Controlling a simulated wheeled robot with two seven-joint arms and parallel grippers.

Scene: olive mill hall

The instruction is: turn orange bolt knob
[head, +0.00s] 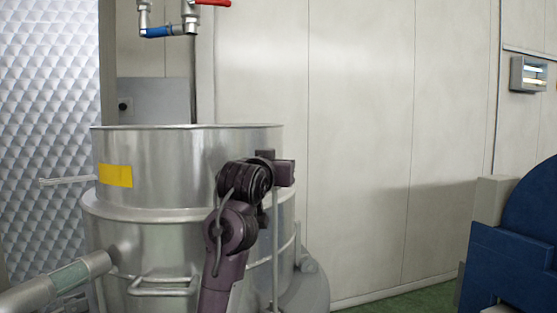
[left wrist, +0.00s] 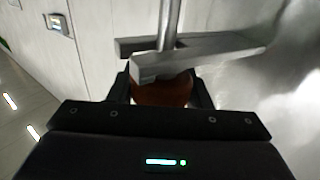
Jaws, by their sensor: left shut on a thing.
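The orange bolt knob (left wrist: 163,92) shows in the left wrist view as a dark orange-brown piece, partly covered by my gripper body. It sits at the end of a metal rod (left wrist: 169,28), beside a grey bracket (left wrist: 195,58). My left gripper (left wrist: 165,87) is shut on the knob, with a black finger on each side. The knob is hidden there. My right gripper is in neither view.
Pipes with a red-handled valve (head: 212,3) and a blue-collared spout (head: 157,32) hang above the vessel. A steel pipe (head: 60,285) joins it at lower left. A blue machine (head: 515,245) stands at far right. Green floor (head: 415,300) shows between.

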